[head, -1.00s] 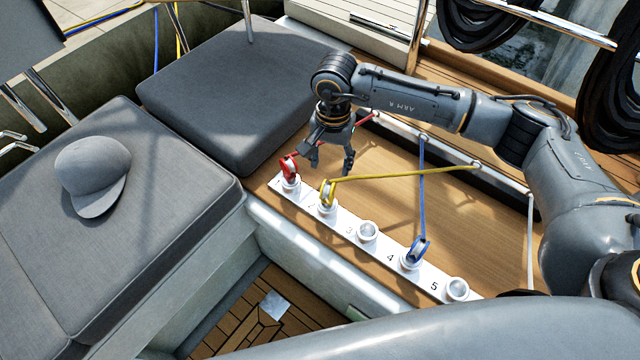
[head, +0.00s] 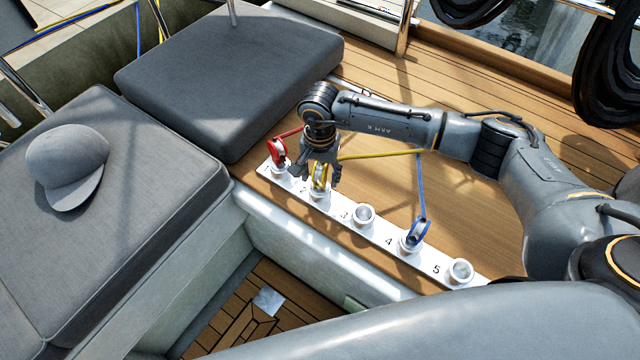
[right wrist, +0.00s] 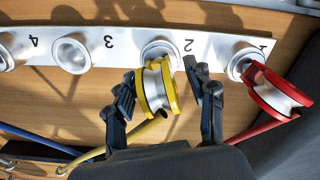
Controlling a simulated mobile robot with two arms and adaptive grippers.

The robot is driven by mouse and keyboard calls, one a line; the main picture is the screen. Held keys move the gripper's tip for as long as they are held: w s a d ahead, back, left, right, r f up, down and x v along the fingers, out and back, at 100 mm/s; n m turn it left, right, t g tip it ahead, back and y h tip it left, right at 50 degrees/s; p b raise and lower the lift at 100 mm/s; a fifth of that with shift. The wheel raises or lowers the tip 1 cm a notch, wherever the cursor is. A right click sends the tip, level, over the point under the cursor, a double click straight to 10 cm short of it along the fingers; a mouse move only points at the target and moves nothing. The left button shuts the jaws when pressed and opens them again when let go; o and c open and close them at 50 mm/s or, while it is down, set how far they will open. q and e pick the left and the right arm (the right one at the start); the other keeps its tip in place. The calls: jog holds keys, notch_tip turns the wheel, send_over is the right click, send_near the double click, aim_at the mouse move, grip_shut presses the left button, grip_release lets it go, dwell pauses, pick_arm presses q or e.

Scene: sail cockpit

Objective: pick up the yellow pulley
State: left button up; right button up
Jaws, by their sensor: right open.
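The yellow pulley (head: 320,177) stands in the cup marked 2 on the white numbered strip (head: 382,232), with a yellow rope running from it to the right. It also shows in the right wrist view (right wrist: 158,88). My right gripper (head: 320,178) is at the pulley. In the right wrist view its two fingers (right wrist: 166,100) are open, one on each side of the yellow pulley, with a gap visible on the right side. Whether the left finger touches it I cannot tell. My left gripper is not in view.
The red pulley (right wrist: 278,92) in cup 1 is close beside my right gripper's finger. The blue pulley (head: 417,233) with its blue rope sits in cup 4. Cups 3 (head: 363,215) and 5 (head: 460,271) are empty. Grey cushions and a grey cap (head: 66,165) lie to the left.

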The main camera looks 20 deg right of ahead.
jog(key=shift+f, duration=0.4)
jog(key=shift+r, duration=0.1)
grip_shut()
jog(key=shift+r, duration=0.2)
